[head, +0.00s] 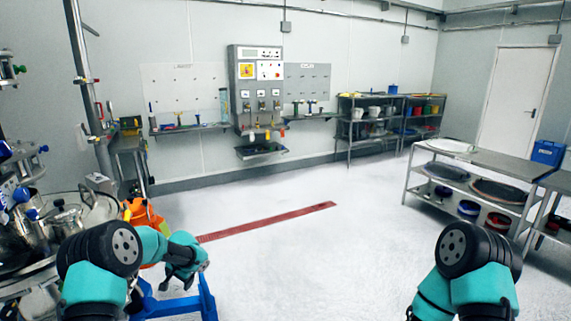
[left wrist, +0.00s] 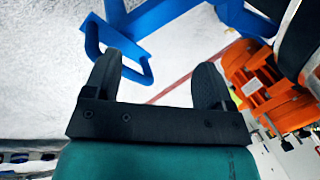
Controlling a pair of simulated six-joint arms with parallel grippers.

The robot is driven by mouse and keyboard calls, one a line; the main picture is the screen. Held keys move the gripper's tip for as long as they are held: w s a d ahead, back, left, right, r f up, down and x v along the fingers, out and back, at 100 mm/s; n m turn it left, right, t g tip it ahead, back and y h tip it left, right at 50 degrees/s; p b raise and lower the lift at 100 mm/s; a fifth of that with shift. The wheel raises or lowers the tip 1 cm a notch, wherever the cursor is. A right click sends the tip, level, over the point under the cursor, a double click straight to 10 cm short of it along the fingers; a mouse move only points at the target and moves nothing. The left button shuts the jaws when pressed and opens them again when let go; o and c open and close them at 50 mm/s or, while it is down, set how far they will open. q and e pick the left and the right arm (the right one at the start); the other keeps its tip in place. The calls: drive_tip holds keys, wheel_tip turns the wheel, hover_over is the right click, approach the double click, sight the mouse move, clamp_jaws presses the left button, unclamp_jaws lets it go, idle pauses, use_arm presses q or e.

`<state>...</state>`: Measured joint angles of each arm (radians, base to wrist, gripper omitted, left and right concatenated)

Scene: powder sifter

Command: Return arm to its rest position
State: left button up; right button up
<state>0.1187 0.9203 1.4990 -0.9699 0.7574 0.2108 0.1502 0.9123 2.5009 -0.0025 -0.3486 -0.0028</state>
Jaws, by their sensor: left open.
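My left gripper (head: 180,277) hangs low at the left of the head view, in front of a blue frame (head: 205,295). In the left wrist view, my left gripper (left wrist: 156,75) has its two dark fingers wide apart with nothing between them. A blue bar with a loop end (left wrist: 148,60) lies beyond the fingers, near the left one; I cannot tell whether they touch. My right arm (head: 465,280) shows at the lower right of the head view, but its gripper does not show.
An orange motor (left wrist: 265,85) is right of my left fingers; orange also shows in the head view (head: 143,215). Steel machinery (head: 25,235) crowds the left edge. A steel shelf table (head: 485,160) stands at the right.

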use_arm(q)
drive_tip(key=s+d+f+n+g+h, duration=0.1)
drive_tip(key=s+d+f+h, duration=0.2)
drive_tip(key=s+d+f, duration=0.45)
drive_tip(key=s+d+f+n+h, duration=0.1)
drive_tip(key=s+d+f+h, duration=0.3)
drive_tip(key=s, duration=0.6)
drive_tip(key=s+d+f+n, duration=0.1)
drive_tip(key=s+d+n, duration=0.1)
drive_tip(key=s, duration=0.9)
drive_tip(key=s+d+f+n, duration=0.1)
drive_tip(key=s+d+n, duration=0.1)
drive_tip(key=s, duration=0.9)
drive_tip(key=shift+d+f, duration=0.2)
drive_tip(key=shift+d, duration=0.2)
